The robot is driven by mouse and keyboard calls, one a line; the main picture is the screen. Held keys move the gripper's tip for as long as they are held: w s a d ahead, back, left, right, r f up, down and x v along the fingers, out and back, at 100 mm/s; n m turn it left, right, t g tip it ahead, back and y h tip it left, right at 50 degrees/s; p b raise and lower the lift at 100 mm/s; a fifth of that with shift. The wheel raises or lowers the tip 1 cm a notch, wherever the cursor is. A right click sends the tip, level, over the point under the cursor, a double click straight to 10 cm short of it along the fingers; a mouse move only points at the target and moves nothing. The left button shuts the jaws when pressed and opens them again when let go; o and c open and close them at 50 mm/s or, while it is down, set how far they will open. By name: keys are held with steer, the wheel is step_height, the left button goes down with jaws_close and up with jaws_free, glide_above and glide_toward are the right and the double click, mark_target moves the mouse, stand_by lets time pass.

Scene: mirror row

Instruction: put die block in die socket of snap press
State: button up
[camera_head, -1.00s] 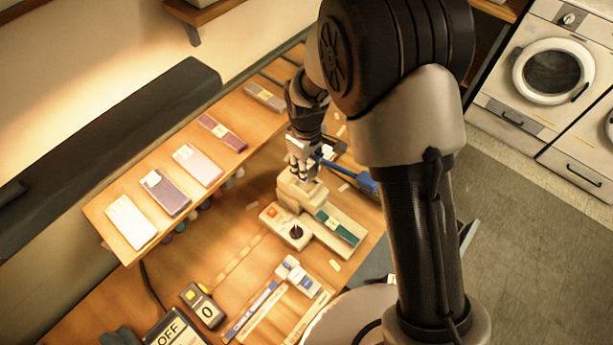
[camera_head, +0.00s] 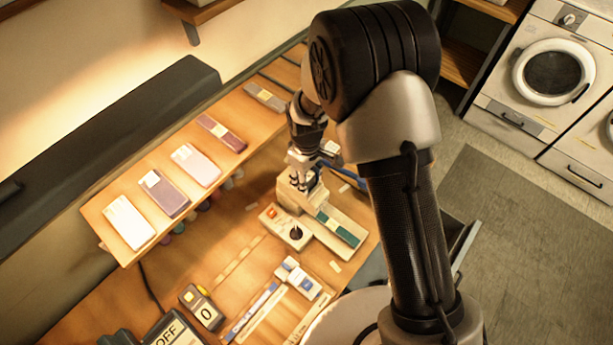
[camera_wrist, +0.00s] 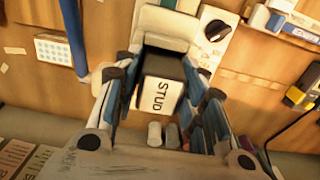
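The die block (camera_wrist: 160,92) is dark with a white face reading STUD. In the wrist view it sits between the two fingers of my gripper (camera_wrist: 163,68), which appear closed on its sides. In the head view my gripper (camera_head: 304,178) points down at the rear, raised part of the beige snap press (camera_head: 286,196). The press also shows beyond the block in the wrist view (camera_wrist: 166,25). The die socket is hidden by the gripper and block. I cannot tell whether the block touches the press.
A shelf with several labelled cards (camera_head: 165,193) runs along the left. A blue-handled tool lies close behind the gripper.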

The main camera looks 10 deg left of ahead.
steer(key=shift+o, duration=1.4)
steer(key=shift+r, duration=0.1)
steer(key=s+d+r+m+t+p, duration=0.1)
steer(key=d+r, duration=0.2)
steer(key=r, duration=0.8)
steer(key=d+r+m, duration=0.2)
steer(key=d+r, duration=0.1)
steer(key=r, duration=0.8)
steer(key=s+d+r+m+t, duration=0.1)
steer(key=s+d+r+m, duration=0.3)
steer(key=s+d, duration=0.4)
steer(key=s+d+r+m+t, duration=0.2)
steer(key=s+d+r+m, duration=0.3)
steer(key=s, duration=0.7)
step_height(320, 180, up, 2)
steer(key=d, duration=0.3)
steer(key=shift+r+t, duration=0.2)
steer(key=shift+t, duration=0.1)
